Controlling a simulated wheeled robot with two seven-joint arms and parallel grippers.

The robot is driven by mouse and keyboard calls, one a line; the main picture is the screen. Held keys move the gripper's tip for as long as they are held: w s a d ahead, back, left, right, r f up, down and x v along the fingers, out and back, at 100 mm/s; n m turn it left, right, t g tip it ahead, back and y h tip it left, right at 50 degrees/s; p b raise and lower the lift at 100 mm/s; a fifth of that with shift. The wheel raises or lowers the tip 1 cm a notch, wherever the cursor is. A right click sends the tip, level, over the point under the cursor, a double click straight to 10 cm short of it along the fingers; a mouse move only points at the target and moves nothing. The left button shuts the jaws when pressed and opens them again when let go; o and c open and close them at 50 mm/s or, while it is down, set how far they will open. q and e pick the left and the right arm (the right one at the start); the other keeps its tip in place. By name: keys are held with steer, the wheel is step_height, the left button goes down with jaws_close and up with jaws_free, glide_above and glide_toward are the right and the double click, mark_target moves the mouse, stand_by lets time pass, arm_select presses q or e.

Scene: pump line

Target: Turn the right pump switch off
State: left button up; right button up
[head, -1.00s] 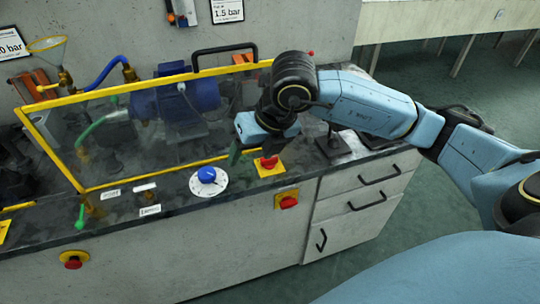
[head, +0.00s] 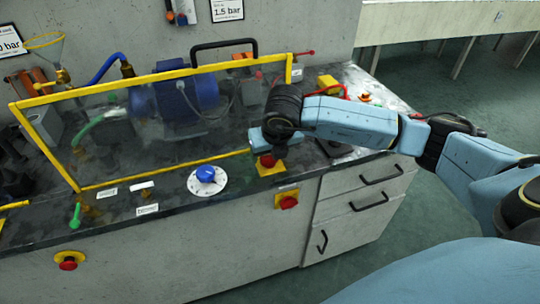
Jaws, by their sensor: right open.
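A red switch knob (head: 267,161) on a yellow plate (head: 273,171) sits on the dark countertop, right of the blue dial. My right gripper (head: 264,148) is open, pointing down, just above and behind this red knob. Its fingertips are partly hidden, and I cannot tell whether they touch the knob. Another red knob (head: 288,202) on a yellow plate is on the cabinet front below. My left gripper is out of view.
A blue dial (head: 206,174) on a white disc is left of the switch. A yellow-framed clear guard (head: 104,78) with a black handle (head: 223,46) covers the blue pump motor (head: 172,103). Drawers (head: 367,190) are below right.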

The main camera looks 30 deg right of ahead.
steer(key=shift+w+f, duration=0.15)
steer(key=shift+f, duration=0.3)
steer(key=c, duration=1)
